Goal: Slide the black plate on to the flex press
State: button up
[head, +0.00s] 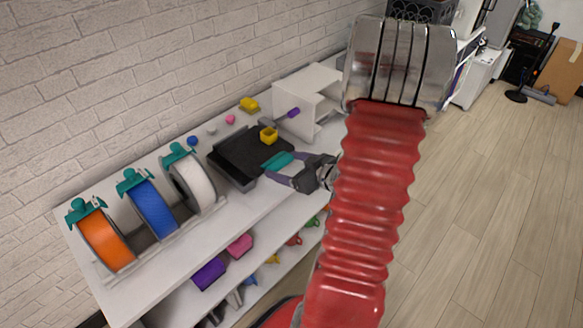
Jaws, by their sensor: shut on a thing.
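The black plate (258,151) is a flat dark sheet on the white bench top, with a small yellow part (268,136) on or just behind it. It overlaps or lies against a dark, box-like base (232,172), which looks like the flex press; the exact seam between them is hard to see. My gripper (280,166) is at the plate's near right side. Its purple-grey fingers are shut on a teal piece at the plate's edge, which seems to be the plate's tab. The contact is small and partly hidden by the fingers.
Orange (106,240), blue (154,211) and white (193,183) spools stand on the left. A white open box (305,90) is behind, right of the plate. Small coloured parts lie along the wall. A lower shelf holds a purple bin (209,274) and other bins.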

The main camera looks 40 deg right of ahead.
aim_at(276, 159)
jog(key=shift+w+a, duration=0.1)
jog(key=shift+w, duration=1.6)
jog(key=shift+f, duration=1.25)
jog(key=o, duration=1.1)
jog(key=shift+f, duration=0.65)
jog(key=shift+s, duration=3.75)
